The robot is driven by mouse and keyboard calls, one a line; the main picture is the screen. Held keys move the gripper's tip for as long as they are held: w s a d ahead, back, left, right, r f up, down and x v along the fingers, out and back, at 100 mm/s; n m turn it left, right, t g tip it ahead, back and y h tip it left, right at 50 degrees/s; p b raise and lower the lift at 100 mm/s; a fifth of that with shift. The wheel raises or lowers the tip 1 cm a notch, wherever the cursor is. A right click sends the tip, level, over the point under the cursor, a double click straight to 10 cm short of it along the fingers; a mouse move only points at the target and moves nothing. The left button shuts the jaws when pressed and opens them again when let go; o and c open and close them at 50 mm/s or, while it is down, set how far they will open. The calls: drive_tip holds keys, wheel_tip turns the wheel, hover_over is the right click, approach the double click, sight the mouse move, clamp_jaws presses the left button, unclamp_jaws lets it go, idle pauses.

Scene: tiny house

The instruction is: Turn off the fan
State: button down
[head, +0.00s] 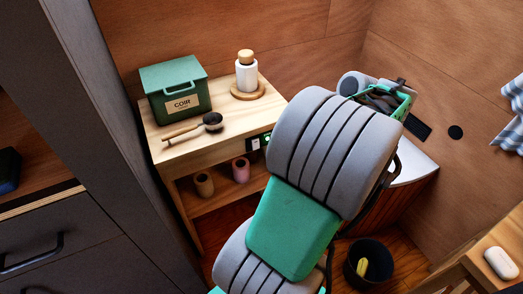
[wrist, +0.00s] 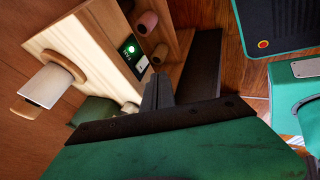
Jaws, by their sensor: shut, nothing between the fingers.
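A small dark switch panel (head: 259,142) with a green light is set in the front edge of the wooden side table, just left of my arm in the head view. The panel also shows in the wrist view (wrist: 132,56), with a glowing green round spot and a pale rectangular part beside it. My gripper (wrist: 159,82) is shut and empty, with its fingertips near the panel's pale end in that view; I cannot tell whether they touch anything. In the head view my arm hides the gripper. I cannot make out a fan in either view.
The wooden table (head: 185,151) holds a green COIR box (head: 177,89), a brush (head: 194,127) and a white bottle (head: 246,76). Two small pots, brown (head: 204,184) and pink (head: 240,170), sit on its lower shelf. A black bin (head: 369,264) stands on the floor at right.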

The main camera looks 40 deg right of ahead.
sight(256, 144)
drive_tip(key=shift+a+m, duration=0.15)
drive_tip(key=shift+m, duration=0.15)
drive_tip(key=shift+f, duration=0.1)
drive_tip(key=shift+w+a+f+b, duration=0.2)
drive_tip(key=shift+w+f+b, duration=0.05)
drive_tip(key=shift+w+f, duration=1.25)
drive_tip(key=shift+w+a+f+b, duration=0.15)
drive_tip(key=shift+w+f+b, duration=0.05)
drive_tip(key=shift+w+f, duration=1.25)
drive_tip(key=shift+w+a+f+b, duration=0.2)
drive_tip(key=shift+w+f+b, duration=0.05)
drive_tip(key=shift+w+f, duration=1.2)
drive_tip(key=shift+w+r, duration=0.1)
